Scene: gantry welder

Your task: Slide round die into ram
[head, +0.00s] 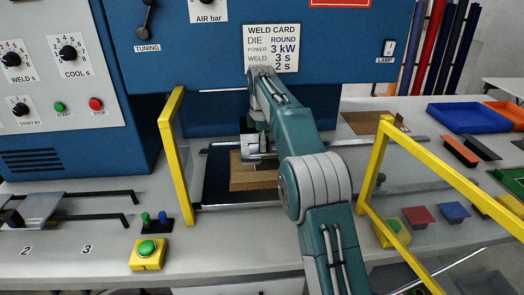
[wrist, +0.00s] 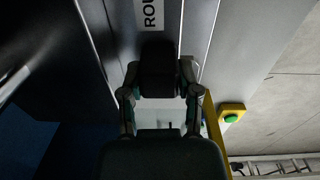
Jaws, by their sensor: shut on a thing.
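My gripper (wrist: 158,76) is shut on a dark block, which I take to be the handle of the round die (wrist: 150,45). Just beyond the block, in the wrist view, is a grey plate with a white label whose visible letters are "ROU". Bright straight edges run along both sides of this plate. In the head view my gripper (head: 260,146) is inside the welder opening, above a brown block on the dark bed. My arm hides most of the die there. The ram is not clearly visible, so I cannot tell how far the die sits in it.
A yellow post (head: 174,150) stands left of the opening, and a yellow frame (head: 372,165) stands right of my arm. A yellow box with a green button (head: 147,252) is at the front edge. Blue and orange trays lie at the right. A weld card (head: 271,48) reads DIE ROUND.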

